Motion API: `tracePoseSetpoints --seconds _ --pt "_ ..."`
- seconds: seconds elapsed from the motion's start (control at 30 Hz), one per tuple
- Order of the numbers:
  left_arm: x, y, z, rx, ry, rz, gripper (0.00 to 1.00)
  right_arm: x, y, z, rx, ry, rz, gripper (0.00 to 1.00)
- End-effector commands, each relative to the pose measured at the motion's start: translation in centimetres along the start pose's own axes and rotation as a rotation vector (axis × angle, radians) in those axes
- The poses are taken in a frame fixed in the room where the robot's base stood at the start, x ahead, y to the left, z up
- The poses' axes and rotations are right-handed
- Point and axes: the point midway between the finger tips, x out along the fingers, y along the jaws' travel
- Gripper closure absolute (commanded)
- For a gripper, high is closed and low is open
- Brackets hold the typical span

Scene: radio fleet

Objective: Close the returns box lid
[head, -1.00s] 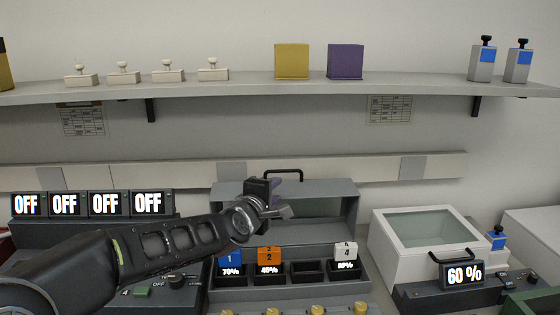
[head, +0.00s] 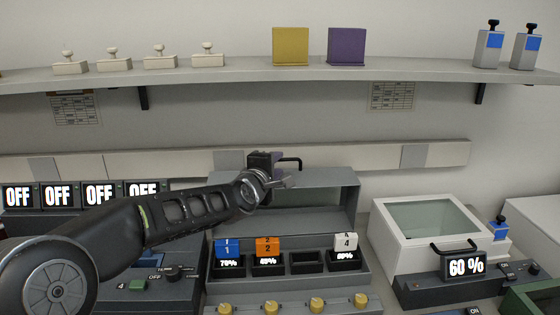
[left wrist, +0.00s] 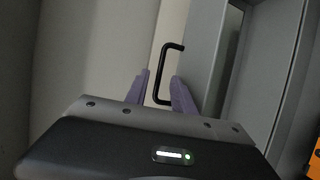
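A grey box with a raised lid (head: 345,184) stands behind the row of charging slots. The lid has a window and a black bar handle (head: 291,160) on its top edge. No label names it as the returns box. My left gripper (head: 279,163) is at the handle's left end, with purple fingers partly hidden behind its dark body. In the left wrist view, the two purple fingers (left wrist: 158,90) are apart and the black handle (left wrist: 166,100) shows beyond and between them. Whether they touch it cannot be told. My right gripper is not in view.
A white box (head: 395,255) with a closed glass lid stands at the right. Below the grey lid are slots with blue (head: 228,248), orange (head: 267,250) and white (head: 345,243) numbered cards. A shelf (head: 230,77) runs above. A green bin (head: 535,300) is at lower right.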

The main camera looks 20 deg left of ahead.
Motion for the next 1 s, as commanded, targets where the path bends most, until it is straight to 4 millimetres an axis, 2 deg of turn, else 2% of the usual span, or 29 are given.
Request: tracePoseSetpoints --seconds 0.1,0.2,0.57,0.9,1.0 --pt "1.9 0.1 0.0 0.002 -0.001 -0.001 0.70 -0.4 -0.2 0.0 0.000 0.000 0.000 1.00" --pt "2.9 0.0 0.0 0.001 -0.001 -0.002 0.70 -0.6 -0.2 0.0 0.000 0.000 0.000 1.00" --pt "3.4 0.0 0.0 0.001 -0.001 0.000 0.71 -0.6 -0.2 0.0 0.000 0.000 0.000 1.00" --pt "3.3 0.0 0.0 0.001 -0.001 0.000 0.98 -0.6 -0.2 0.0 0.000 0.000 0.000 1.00" --pt "3.3 0.0 0.0 0.001 -0.001 0.000 1.00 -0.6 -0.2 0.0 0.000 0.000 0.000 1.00"
